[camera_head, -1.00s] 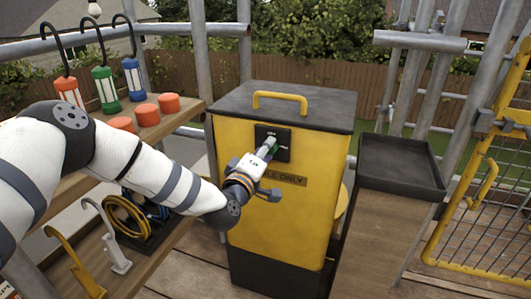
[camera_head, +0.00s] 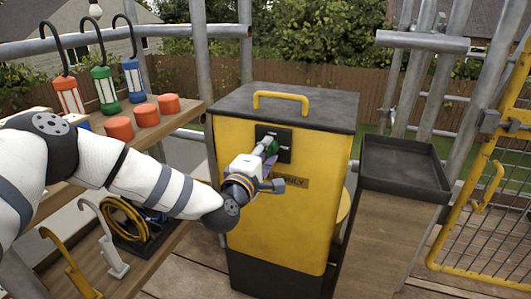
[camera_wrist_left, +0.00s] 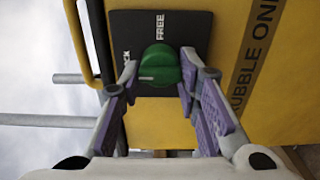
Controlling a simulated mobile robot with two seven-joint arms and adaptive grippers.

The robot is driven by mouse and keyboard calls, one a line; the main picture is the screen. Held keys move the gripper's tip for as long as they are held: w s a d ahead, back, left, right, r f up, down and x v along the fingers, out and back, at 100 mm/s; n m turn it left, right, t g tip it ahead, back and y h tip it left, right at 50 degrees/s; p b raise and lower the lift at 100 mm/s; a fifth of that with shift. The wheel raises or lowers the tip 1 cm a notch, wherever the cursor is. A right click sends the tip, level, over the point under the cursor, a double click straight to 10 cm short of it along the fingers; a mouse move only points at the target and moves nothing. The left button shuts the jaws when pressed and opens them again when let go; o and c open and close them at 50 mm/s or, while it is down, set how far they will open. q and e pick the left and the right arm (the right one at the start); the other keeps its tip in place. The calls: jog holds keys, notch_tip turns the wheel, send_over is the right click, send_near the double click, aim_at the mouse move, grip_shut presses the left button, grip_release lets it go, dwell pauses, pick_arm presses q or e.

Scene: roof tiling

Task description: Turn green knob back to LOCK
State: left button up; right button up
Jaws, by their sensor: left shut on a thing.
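The green knob (camera_head: 271,146) sits on a black plate (camera_head: 283,135) on the front of the yellow bin. It also shows in the left wrist view (camera_wrist_left: 160,66), with a pale mark near its left side. My left gripper (camera_wrist_left: 158,78) is shut on the knob, with one fingertip on either side. On the plate in that view, the word FREE stands above the knob. A partly hidden word ending in CK stands to its upper left. In the head view my gripper hides part of the knob. My right gripper is not in view.
The yellow bin (camera_head: 287,225) has a black lid with a yellow handle (camera_head: 281,96). A black tray (camera_head: 403,193) stands to its right. At the left, a wooden shelf (camera_head: 160,130) holds lanterns and orange-red pieces. A yellow gate (camera_head: 481,265) is at the far right.

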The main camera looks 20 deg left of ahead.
pick_arm(q)
jog(key=o, duration=1.2)
jog(key=shift+c, duration=0.2)
jog(key=s, duration=1.2)
jog(key=shift+a, duration=0.2)
